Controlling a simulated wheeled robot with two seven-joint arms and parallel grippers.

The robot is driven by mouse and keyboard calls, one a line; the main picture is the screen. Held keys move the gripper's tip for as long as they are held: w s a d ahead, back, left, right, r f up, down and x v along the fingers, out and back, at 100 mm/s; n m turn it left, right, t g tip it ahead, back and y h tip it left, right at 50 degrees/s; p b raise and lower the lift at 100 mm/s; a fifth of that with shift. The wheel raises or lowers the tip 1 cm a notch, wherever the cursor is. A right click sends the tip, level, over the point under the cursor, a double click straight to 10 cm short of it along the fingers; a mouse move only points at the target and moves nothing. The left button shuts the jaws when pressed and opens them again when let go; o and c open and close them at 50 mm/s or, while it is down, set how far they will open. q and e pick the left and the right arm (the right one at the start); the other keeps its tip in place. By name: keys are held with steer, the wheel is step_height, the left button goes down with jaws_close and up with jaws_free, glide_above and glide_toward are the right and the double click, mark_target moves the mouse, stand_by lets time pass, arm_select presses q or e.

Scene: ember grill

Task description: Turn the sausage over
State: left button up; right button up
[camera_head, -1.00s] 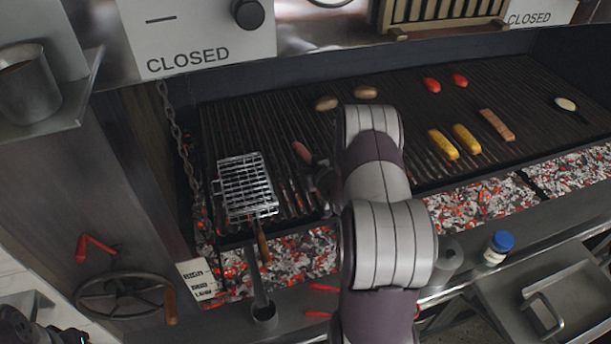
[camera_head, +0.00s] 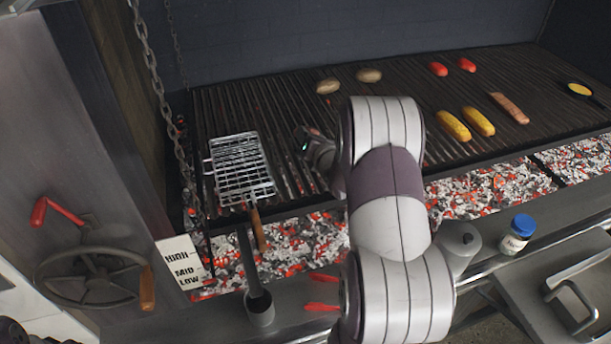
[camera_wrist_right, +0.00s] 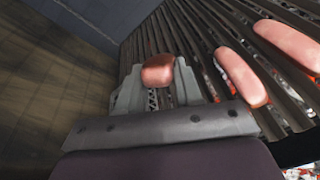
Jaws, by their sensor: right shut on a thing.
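A brown-pink sausage (camera_wrist_right: 158,72) is between the two fingers of my right gripper (camera_wrist_right: 158,78) in the right wrist view. The gripper is shut on it, over the grill bars. In the head view my right gripper (camera_head: 316,148) is just right of the wire basket, partly hidden by my arm, and the held sausage cannot be made out. Two more pink sausages, a nearer one (camera_wrist_right: 241,75) and a farther one (camera_wrist_right: 288,45), lie on the bars to the right in the wrist view. My left gripper cannot be made out.
A wire grill basket (camera_head: 240,170) lies left of the gripper. Glowing coals (camera_head: 490,190) show below the front edge. A chain (camera_head: 150,70) hangs at left.

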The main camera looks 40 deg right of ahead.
steer(key=n, duration=0.1)
steer(key=n+y+b, duration=0.1)
steer(key=n, duration=0.1)
steer(key=shift+d+f, duration=0.15)
steer(key=shift+d, duration=0.15)
steer(key=n+y, duration=0.1)
steer(key=n, duration=0.1)
steer(key=r+n+y, duration=0.1)
steer(key=n, duration=0.1)
steer(key=shift+d+g, duration=0.1)
steer(key=shift+g, duration=0.2)
steer(key=shift+n, duration=0.6)
steer(key=f+b, duration=0.2)
steer(key=w+f+b, duration=0.1)
steer(key=f+b, duration=0.1)
steer(key=b, duration=0.1)
steer(key=w+f+b, duration=0.1)
steer(key=b, duration=0.1)
steer(key=shift+f, duration=0.4)
arm_select(q)
step_height(320, 180, down, 9)
steer(key=shift+f, duration=0.15)
arm_select(e)
steer(key=shift+r, duration=0.1)
steer(key=o, duration=0.6)
steer(key=o, duration=0.6)
steer(key=shift+c, duration=0.2)
